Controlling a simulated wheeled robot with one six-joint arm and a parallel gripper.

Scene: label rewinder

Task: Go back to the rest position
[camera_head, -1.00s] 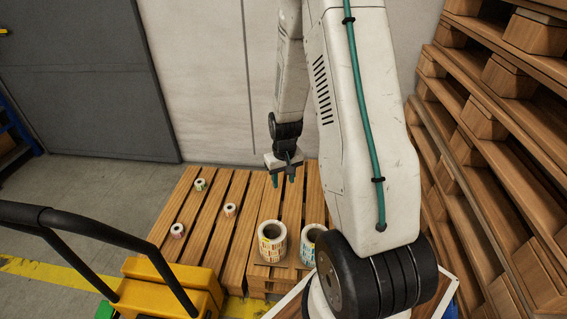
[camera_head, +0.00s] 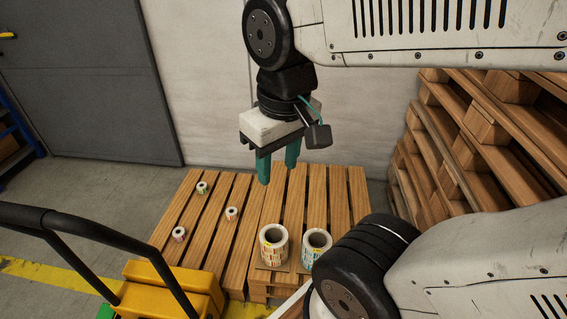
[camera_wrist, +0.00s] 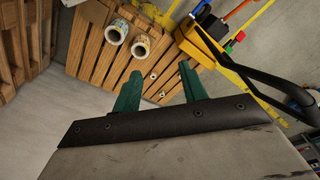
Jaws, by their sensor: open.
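My gripper (camera_head: 278,168) hangs above the pallet, its two green fingers apart with nothing between them. In the wrist view my gripper (camera_wrist: 160,88) also shows open and empty. Two large label rolls stand upright on the pallet's front right: one with orange labels (camera_head: 273,257) and one with blue labels (camera_head: 315,260). Three small label rolls stand on the left part of the pallet: a back one (camera_head: 202,188), a middle one (camera_head: 232,213) and a front one (camera_head: 179,234). My arm covers part of the right side.
The wooden pallet (camera_head: 210,225) lies by a pale wall (camera_head: 200,60). Stacked pallets (camera_head: 440,160) rise at the right. A yellow machine with a black handle (camera_head: 95,235) stands at the front left. A grey door (camera_head: 95,80) is at the back left.

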